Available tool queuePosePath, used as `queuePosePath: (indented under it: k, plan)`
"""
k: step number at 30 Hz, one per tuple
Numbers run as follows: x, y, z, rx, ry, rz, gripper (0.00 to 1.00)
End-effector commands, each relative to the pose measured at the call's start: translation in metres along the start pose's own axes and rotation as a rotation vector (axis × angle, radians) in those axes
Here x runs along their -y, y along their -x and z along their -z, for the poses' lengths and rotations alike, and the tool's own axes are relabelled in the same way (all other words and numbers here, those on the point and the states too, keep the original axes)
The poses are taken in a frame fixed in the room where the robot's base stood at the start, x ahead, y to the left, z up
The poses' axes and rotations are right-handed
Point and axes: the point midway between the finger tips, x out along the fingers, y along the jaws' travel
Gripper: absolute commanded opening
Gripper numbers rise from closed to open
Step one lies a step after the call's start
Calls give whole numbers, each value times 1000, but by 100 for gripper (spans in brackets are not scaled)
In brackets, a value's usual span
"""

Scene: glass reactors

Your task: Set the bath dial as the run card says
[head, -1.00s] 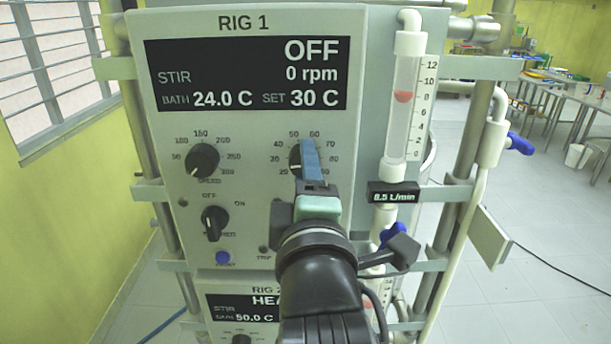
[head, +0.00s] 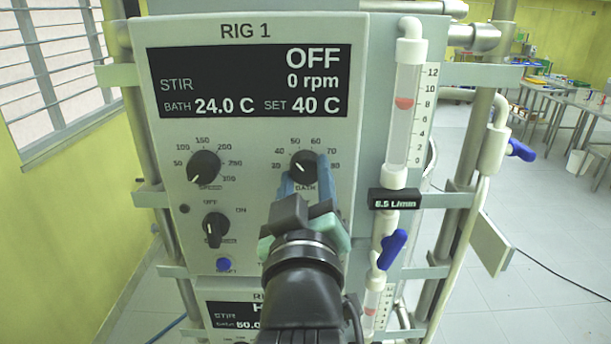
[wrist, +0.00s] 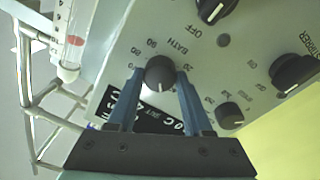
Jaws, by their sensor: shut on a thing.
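The bath dial (head: 302,167) is a round black knob on the RIG 1 panel, with its white mark pointing up and left near the 40 of its scale. The display (head: 255,82) reads OFF, 0 rpm, bath 24.0 C, set 40 C. My gripper (head: 304,172) has its two blue fingers on either side of the dial and is shut on it. In the wrist view the dial (wrist: 160,73) sits between the fingertips. No run card can be made out.
The speed dial (head: 204,166) and the stirrer switch (head: 215,229) are left of the bath dial. A flow tube (head: 403,105) and a blue-handled valve (head: 392,248) stand close on the right. RIG 2's panel (head: 235,305) is below.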

Motion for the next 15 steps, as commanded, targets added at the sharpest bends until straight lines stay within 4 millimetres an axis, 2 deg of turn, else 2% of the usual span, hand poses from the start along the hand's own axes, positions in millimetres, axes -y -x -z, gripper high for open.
queuePosePath:
  k: [15]
  plan:
    - [1, 0, 0, 25, -488, -33, 0]
